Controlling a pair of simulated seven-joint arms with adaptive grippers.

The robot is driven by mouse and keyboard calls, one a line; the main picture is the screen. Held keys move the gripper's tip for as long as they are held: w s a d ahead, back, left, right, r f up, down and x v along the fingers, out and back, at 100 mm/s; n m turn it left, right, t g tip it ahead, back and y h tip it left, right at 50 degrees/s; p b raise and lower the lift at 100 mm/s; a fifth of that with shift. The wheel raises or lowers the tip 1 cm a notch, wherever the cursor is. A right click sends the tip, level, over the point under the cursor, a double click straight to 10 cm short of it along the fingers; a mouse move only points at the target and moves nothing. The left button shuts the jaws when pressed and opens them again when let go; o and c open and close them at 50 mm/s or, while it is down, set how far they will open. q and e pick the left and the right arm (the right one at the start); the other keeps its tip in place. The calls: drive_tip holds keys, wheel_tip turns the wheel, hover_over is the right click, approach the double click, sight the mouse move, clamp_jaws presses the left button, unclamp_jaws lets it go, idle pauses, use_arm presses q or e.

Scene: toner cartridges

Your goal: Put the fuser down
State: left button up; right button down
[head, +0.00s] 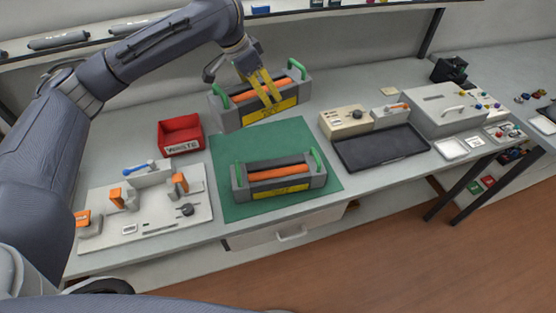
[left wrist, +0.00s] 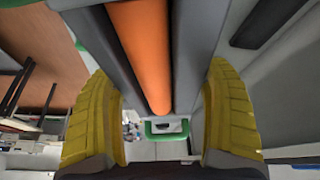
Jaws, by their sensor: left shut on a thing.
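My left gripper (head: 268,98) has its yellow fingers shut across the middle of a fuser (head: 228,115), a long grey unit with an orange roller, green end handles and a yellow label. This fuser is at the back edge of the green mat; I cannot tell whether it hangs above the bench or touches it. In the left wrist view, the yellow fingers press on both sides of the held fuser (left wrist: 140,50). A second, similar fuser (head: 279,185) lies on the green mat (head: 240,150), in front of the held one. My right gripper is not in view.
A red waste bin (head: 180,136) and a white fixture board (head: 140,232) stand left of the mat. A beige box (head: 346,121), a black tray (head: 382,150) and a large grey-white unit (head: 447,108) are to the right. A shelf runs along the back.

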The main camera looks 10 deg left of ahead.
use_arm(q)
drive_tip(key=shift+w+d+r+m, duration=0.15)
drive_tip(key=shift+d+m, duration=0.2)
drive_tip(key=shift+m, duration=0.35)
drive_tip(key=shift+d+m+h, duration=0.1)
drive_tip(key=shift+m+h, duration=0.2)
drive_tip(key=shift+m, duration=0.1)
drive_tip(key=shift+f+m+g, duration=0.2)
drive_tip(key=shift+m+g, duration=0.1)
hover_over(267, 154)
drive_tip(key=f, duration=1.9)
drive_tip(key=shift+w+d+f, duration=0.1)
drive_tip(key=shift+w+f, duration=0.1)
drive_tip(key=shift+f, duration=0.1)
drive_tip(key=shift+f, duration=0.1)
drive_tip(key=o, duration=1.4)
drive_tip(key=shift+s+f, duration=0.1)
drive_tip(key=shift+f, duration=0.05)
